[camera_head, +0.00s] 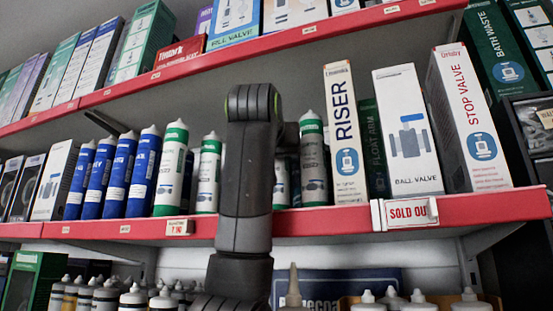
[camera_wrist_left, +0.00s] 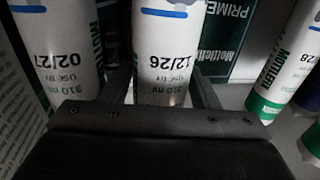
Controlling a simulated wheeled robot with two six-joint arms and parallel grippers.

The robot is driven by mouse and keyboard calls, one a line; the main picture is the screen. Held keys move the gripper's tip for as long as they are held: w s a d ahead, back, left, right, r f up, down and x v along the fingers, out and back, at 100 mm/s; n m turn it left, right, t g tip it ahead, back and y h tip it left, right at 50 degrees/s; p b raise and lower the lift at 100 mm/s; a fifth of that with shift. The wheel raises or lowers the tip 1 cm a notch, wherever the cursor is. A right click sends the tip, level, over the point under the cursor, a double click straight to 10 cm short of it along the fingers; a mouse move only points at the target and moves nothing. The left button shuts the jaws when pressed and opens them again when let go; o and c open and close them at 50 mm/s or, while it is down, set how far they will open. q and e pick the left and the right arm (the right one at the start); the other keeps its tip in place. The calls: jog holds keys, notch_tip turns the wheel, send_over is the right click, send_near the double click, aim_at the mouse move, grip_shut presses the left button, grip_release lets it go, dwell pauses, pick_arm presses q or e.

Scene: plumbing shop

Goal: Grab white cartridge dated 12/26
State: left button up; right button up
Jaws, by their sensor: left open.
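The white cartridge dated 12/26 (camera_wrist_left: 165,42) stands in the middle of the left wrist view, its print turned upside down. My left gripper (camera_wrist_left: 163,80) is open, with one finger on each side of this cartridge. I cannot tell whether the fingers touch it. A similar white cartridge dated 02/27 (camera_wrist_left: 68,50) is close beside the left finger. In the head view my left arm rises in front of the middle shelf and hides the gripper's fingers. I cannot tell there which white-and-green cartridge is the 12/26 one. My right gripper is not in view.
Another white-and-green cartridge (camera_wrist_left: 288,72), its date ending in 28, stands at right in the wrist view. A dark green box (camera_wrist_left: 238,35) is behind. In the head view, blue cartridges (camera_head: 112,175) stand left, a RISER box (camera_head: 346,140) right, and a red-edged shelf (camera_head: 310,219) below.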

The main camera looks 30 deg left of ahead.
pick_arm(q)
jog(key=shift+x, duration=0.85)
jog(key=shift+s, duration=0.15)
jog(key=shift+c, duration=1.3)
jog(key=c, duration=0.7)
jog(key=shift+c, duration=0.5)
jog(key=shift+r, duration=0.15)
